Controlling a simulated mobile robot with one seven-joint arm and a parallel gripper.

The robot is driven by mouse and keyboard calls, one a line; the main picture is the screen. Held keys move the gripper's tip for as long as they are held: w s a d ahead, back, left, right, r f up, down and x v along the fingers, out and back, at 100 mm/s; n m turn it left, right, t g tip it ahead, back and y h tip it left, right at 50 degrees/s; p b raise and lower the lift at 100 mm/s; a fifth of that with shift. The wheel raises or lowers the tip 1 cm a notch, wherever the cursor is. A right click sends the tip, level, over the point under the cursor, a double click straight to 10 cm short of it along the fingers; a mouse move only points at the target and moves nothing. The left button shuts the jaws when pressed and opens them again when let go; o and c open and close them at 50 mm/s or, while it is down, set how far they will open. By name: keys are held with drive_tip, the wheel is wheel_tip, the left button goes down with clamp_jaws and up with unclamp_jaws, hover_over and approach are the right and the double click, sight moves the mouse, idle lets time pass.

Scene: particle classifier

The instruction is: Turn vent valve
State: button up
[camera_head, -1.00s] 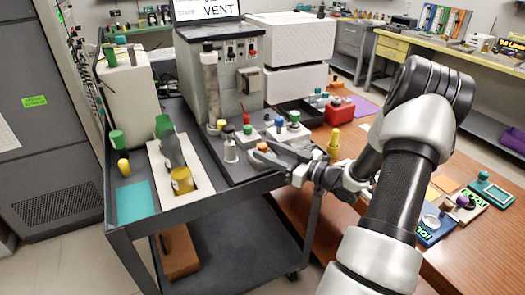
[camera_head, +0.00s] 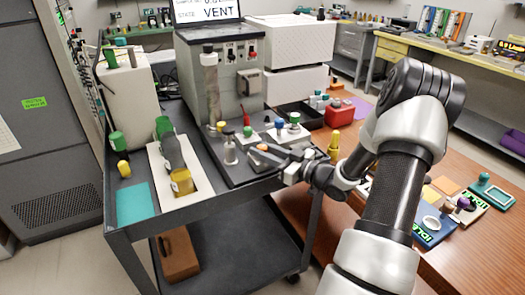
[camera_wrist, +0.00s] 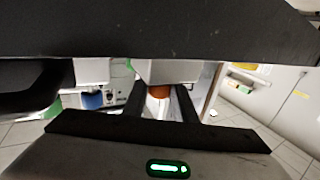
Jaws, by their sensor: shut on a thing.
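A small orange knob (camera_head: 262,147), which I take to be the vent valve, is on the dark front tray of the grey machine on the cart. My gripper (camera_head: 266,152) reaches in from the right, low over that tray, with its fingers shut around the knob. The fingers hide most of the knob in the head view. In the wrist view the orange knob (camera_wrist: 158,91) shows between the two dark fingers. The screen (camera_head: 207,10) above the machine reads "VENT".
Blue, green and red-topped knobs (camera_head: 294,119) stand just behind my gripper. A metal-grey bottle (camera_head: 230,153) stands close to its left. A yellow bottle (camera_head: 334,142) stands right of my gripper.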

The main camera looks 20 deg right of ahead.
drive_tip(key=shift+m+t+h, duration=0.3)
drive_tip(key=shift+h, duration=0.1)
drive_tip(key=m+h, duration=0.1)
drive_tip(key=m+h+b, duration=0.1)
drive_tip(key=m+t+h, duration=0.1)
drive_tip(key=h, duration=0.1)
drive_tip(key=shift+a+f+b, duration=0.2)
drive_tip(key=shift+f+b, duration=0.05)
drive_tip(key=shift+b, duration=0.1)
drive_tip(key=m+h+b, duration=0.2)
drive_tip(key=h, duration=0.2)
drive_tip(key=m+h+b, duration=0.2)
drive_tip(key=m+h, duration=0.1)
drive_tip(key=h, duration=0.1)
drive_tip(key=shift+a+h, duration=0.15)
drive_tip(key=shift+h, duration=0.15)
drive_tip(key=m+g+h, duration=0.1)
drive_tip(key=m+h, duration=0.1)
drive_tip(key=h, duration=0.1)
drive_tip(key=m+g+h+b, duration=0.1)
drive_tip(key=m+g+h, duration=0.1)
drive_tip(key=h, duration=0.1)
drive_tip(key=shift+w+r+m, duration=0.1)
drive_tip(key=shift+r+m, duration=0.1)
drive_tip(key=shift+m, duration=0.1)
drive_tip(key=m+g+h, duration=0.4)
drive_tip(key=g, duration=0.1)
drive_tip(key=shift+d+m+g+h, duration=0.2)
drive_tip(key=shift+m+g+h, duration=0.2)
drive_tip(key=shift+g, duration=0.1)
